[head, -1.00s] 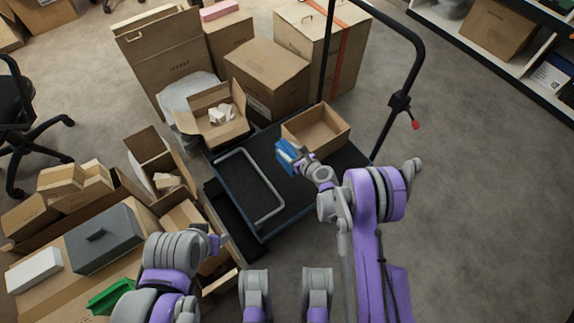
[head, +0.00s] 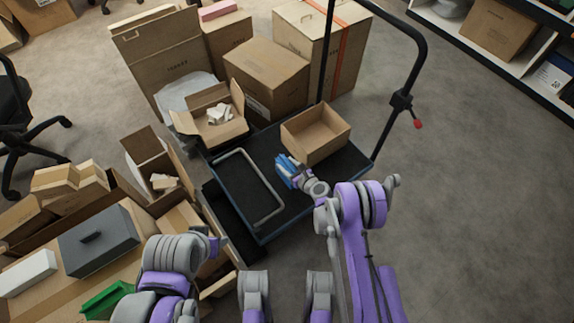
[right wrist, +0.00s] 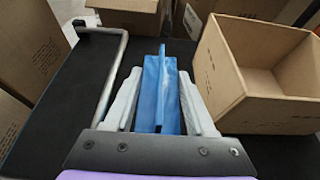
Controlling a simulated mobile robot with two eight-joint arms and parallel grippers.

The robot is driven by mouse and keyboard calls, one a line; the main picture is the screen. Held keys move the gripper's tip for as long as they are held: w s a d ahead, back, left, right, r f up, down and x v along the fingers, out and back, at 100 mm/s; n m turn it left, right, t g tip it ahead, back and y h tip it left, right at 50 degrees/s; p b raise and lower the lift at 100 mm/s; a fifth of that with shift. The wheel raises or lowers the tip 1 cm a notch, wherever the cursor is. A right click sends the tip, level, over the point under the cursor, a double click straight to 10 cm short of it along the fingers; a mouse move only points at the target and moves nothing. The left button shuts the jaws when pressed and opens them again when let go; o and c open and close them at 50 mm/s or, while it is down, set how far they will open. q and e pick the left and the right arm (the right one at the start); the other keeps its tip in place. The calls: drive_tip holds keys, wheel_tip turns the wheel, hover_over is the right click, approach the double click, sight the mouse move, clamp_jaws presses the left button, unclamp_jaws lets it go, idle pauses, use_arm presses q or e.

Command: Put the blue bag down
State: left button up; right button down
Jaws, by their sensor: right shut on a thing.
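The blue bag (head: 285,168) is between the fingers of my right gripper (head: 293,172), over the dark cart platform (head: 262,150). In the right wrist view the blue bag (right wrist: 158,92) stands upright between the two grey fingers of the right gripper (right wrist: 160,100), which are shut on it. Whether its underside touches the platform cannot be told. The open brown box (head: 316,135) is just right of the bag; it also shows in the right wrist view (right wrist: 262,75). My left gripper (head: 214,246) is low at left, over the cartons; its fingers are not clear.
A grey metal handle (head: 250,188) lies left of the bag on the platform. The cart's black upright rail (head: 405,80) rises at the back right. Cartons crowd the left and back. The floor (head: 470,200) at right is clear.

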drive_tip(key=shift+f, duration=0.1)
drive_tip(key=shift+c, duration=1.2)
unclamp_jaws()
